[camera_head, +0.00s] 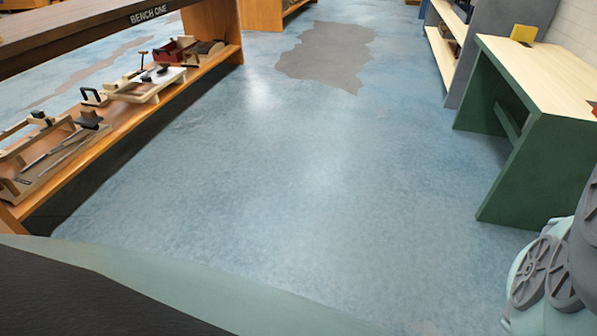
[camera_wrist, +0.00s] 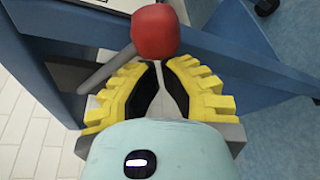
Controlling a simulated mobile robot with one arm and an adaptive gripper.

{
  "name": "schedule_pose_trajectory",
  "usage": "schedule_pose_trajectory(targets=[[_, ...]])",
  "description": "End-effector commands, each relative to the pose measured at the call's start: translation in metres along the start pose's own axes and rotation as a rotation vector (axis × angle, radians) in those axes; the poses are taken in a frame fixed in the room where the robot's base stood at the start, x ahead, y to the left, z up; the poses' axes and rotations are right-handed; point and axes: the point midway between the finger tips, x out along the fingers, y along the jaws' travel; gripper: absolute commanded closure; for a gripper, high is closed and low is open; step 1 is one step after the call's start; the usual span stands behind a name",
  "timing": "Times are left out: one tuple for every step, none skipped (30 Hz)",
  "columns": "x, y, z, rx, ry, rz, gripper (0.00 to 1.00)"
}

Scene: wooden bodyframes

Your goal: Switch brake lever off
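A round red knob (camera_wrist: 155,30) shows at the top middle of the wrist view. A grey rod (camera_wrist: 108,70) runs from near it down to the left; the two look like the brake lever. My gripper (camera_wrist: 160,72), with yellow ribbed fingers and black pads, is open, with a clear gap between the pads. The knob lies just past the fingertips; I cannot tell whether they touch it. The lever and gripper do not show in the head view.
A blue frame (camera_wrist: 255,68) lies behind the gripper in the wrist view. In the head view, a wooden bench (camera_head: 100,30) with tools on its lower shelf stands at left. A green table (camera_head: 505,165) with a pale top stands at right. The blue floor (camera_head: 300,180) between is clear.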

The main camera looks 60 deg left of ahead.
Motion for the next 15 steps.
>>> schedule_pose_trajectory(targets=[[-0.001,0.000,0.000,-0.002,0.002,0.001,1.00],[-0.001,0.001,0.000,-0.003,0.002,0.000,1.00],[-0.001,0.001,0.001,-0.007,0.002,-0.001,1.00],[-0.001,0.002,0.002,-0.011,0.001,-0.003,1.00],[-0.002,0.002,0.002,-0.016,0.001,-0.005,1.00],[-0.002,0.003,0.004,-0.025,0.001,-0.008,1.00],[-0.003,0.004,0.005,-0.033,0.001,-0.011,1.00],[-0.003,0.005,0.006,-0.044,0.001,-0.015,1.00],[-0.004,0.007,0.009,-0.060,0.000,-0.020,1.00],[-0.004,0.008,0.010,-0.074,0.000,-0.025,1.00],[-0.005,0.009,0.012,-0.088,-0.001,-0.030,1.00],[-0.006,0.011,0.015,-0.113,-0.002,-0.039,1.00],[-0.006,0.011,0.018,-0.134,-0.003,-0.046,1.00],[-0.007,0.013,0.020,-0.155,-0.004,-0.054,1.00],[-0.009,0.015,0.023,-0.184,-0.002,-0.065,1.00]])
